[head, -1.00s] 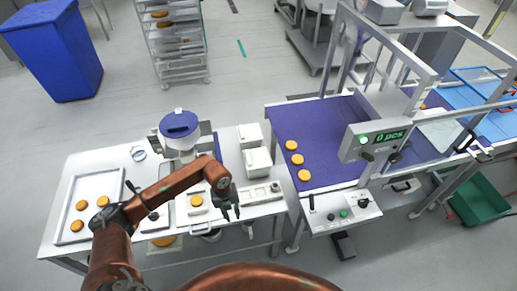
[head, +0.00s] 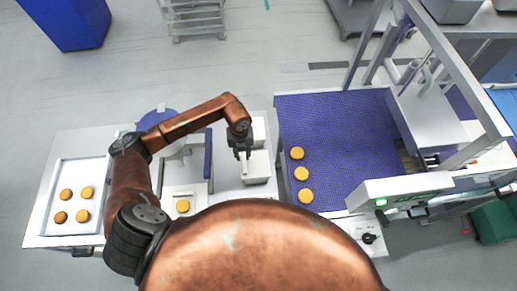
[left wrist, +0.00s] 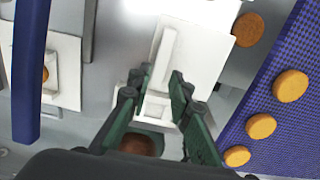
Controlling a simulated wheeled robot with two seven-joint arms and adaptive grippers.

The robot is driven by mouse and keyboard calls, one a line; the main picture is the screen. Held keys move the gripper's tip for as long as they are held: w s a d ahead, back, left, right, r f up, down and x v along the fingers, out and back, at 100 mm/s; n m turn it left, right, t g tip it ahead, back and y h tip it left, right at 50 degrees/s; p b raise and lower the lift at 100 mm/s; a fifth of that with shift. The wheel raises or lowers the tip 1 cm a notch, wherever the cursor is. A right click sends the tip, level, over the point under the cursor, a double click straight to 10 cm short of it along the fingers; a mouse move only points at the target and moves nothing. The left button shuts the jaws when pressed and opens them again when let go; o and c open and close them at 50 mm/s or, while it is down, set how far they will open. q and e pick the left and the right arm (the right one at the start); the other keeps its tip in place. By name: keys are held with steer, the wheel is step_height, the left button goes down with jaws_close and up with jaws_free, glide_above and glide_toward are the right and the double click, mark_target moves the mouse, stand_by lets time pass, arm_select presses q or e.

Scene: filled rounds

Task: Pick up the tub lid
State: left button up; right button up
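Nothing is held; contact cannot be told. My right gripper is out of view.
A blue conveyor belt (head: 340,140) with several orange rounds lies to the right. A tray (head: 88,172) of rounds is at the table's left. A blue-topped machine (head: 157,117) stands behind my left arm.

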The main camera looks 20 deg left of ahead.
mark_target(244, 162)
arm_select(q)
steer(key=shift+w, duration=0.2)
steer(key=shift+f, duration=0.2)
steer(key=shift+s+f+p, duration=0.35)
steer(key=shift+s+f, duration=0.1)
steer(key=shift+f, duration=0.25)
steer(key=shift+w+d+f+p, duration=0.1)
steer(key=shift+w+f+p, duration=0.15)
steer(key=shift+f, duration=0.3)
steer(key=shift+w+f+p, duration=0.15)
steer(key=shift+f+p, duration=0.15)
steer(key=shift+f, duration=0.25)
step_height(244, 162, down, 4)
steer(key=shift+r+p, duration=0.25)
steer(key=shift+p, duration=0.2)
steer(key=shift+f, duration=0.1)
jaws_close()
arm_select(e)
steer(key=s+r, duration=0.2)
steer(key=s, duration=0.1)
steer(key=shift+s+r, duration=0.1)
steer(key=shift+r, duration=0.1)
